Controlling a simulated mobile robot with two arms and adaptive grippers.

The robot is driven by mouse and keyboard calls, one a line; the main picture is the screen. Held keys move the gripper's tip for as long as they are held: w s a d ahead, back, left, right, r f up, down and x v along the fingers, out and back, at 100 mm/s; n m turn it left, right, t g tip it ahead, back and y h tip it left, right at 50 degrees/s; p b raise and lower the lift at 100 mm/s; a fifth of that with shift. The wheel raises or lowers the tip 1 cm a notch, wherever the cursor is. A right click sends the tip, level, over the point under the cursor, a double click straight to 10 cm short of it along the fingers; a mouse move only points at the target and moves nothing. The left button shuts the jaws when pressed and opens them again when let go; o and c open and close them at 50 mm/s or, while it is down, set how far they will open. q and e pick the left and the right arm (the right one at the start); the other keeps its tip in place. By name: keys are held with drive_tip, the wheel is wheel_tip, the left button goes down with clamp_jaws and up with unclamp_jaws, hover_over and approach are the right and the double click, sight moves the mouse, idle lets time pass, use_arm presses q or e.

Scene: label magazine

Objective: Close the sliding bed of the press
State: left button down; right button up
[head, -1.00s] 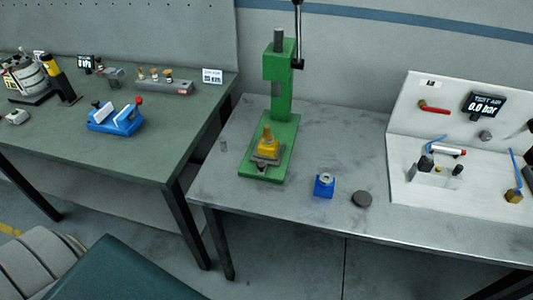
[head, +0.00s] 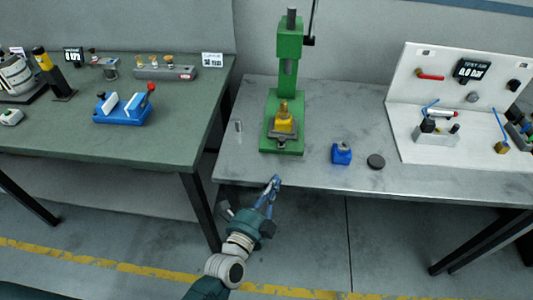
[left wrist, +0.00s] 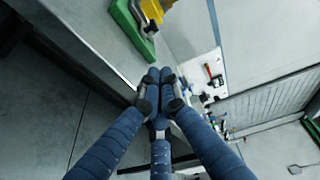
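The green press (head: 290,45) stands on the grey table. Its sliding bed, a grey plate (head: 283,136), sits on the green base (head: 282,149) in front of the column and carries a yellow block (head: 284,120). In the left wrist view, part of the green base (left wrist: 128,22) and the yellow block (left wrist: 154,8) show at the top. My left gripper (head: 275,182) is at the table's front edge, below and in front of the press, apart from the bed. In the left wrist view its blue fingers (left wrist: 160,75) come together at the tips with nothing between them. My right gripper is out of view.
A blue block (head: 341,154) and a dark round disc (head: 376,161) lie right of the press. A small grey cylinder (head: 239,127) stands to its left. The press lever (head: 310,35) is at upper right. The table's front strip before the base is clear.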

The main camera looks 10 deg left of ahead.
use_arm(q)
drive_tip(key=b+x, duration=0.1)
drive_tip(key=x, duration=0.2)
drive_tip(key=b+x, duration=0.1)
drive_tip(key=x, duration=0.2)
drive_tip(key=shift+d+f+b, duration=0.15)
drive_tip(key=shift+d+b, duration=0.1)
drive_tip(key=shift+b, duration=0.15)
drive_tip(key=b+x, duration=0.1)
drive_tip(key=x, duration=0.1)
drive_tip(key=b+x, duration=0.1)
drive_tip(key=x, duration=0.2)
drive_tip(key=shift+a, duration=0.25)
drive_tip(key=shift+w+a+f+b, duration=0.1)
drive_tip(key=shift+w+a+b, duration=0.15)
drive_tip(key=shift+w, duration=0.25)
drive_tip(key=shift+w+a+b, duration=0.25)
drive_tip(key=shift+w, duration=0.3)
drive_tip(key=shift+w+a, duration=0.35)
drive_tip(key=shift+w, duration=0.05)
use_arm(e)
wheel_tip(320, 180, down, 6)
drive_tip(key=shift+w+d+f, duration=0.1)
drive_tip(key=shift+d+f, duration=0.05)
